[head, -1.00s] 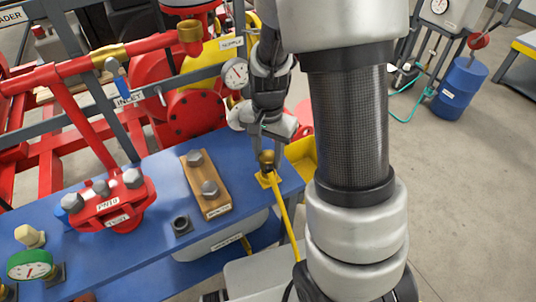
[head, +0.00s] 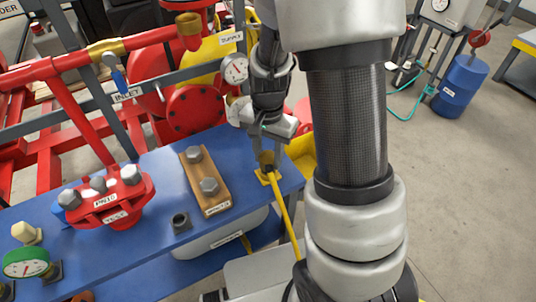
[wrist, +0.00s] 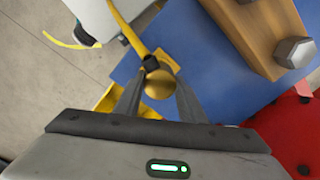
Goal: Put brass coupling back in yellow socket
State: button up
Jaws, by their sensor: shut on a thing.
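The brass coupling (wrist: 160,84) shows as a round gold end between my gripper's fingers in the wrist view. It also shows in the head view (head: 266,157), low on the blue bench near its right edge. My gripper (head: 268,158) is shut on it from above; its fingers (wrist: 158,92) lie on both sides of the coupling. The yellow socket (head: 268,178) is a square yellow piece under the coupling, also in the wrist view (wrist: 166,60). A yellow hose runs from there down toward the front. I cannot tell how deep the coupling sits in the socket.
A wooden block with two large bolts (head: 206,182) lies left of the socket. A dark empty-looking fitting (head: 181,221) stands on the blue bench (head: 150,195). A yellow bin (head: 301,152) is at the bench's right end. A gauge (head: 235,68) and rail are behind.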

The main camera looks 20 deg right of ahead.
jog(key=shift+f+b, duration=0.65)
jog(key=shift+f, duration=0.35)
jog(key=o, duration=1.2)
jog(key=shift+r, duration=0.15)
notch_tip(320, 180, up, 17)
jog(key=p, duration=0.2)
jog(key=shift+r+p, duration=0.15)
jog(key=shift+p, duration=0.15)
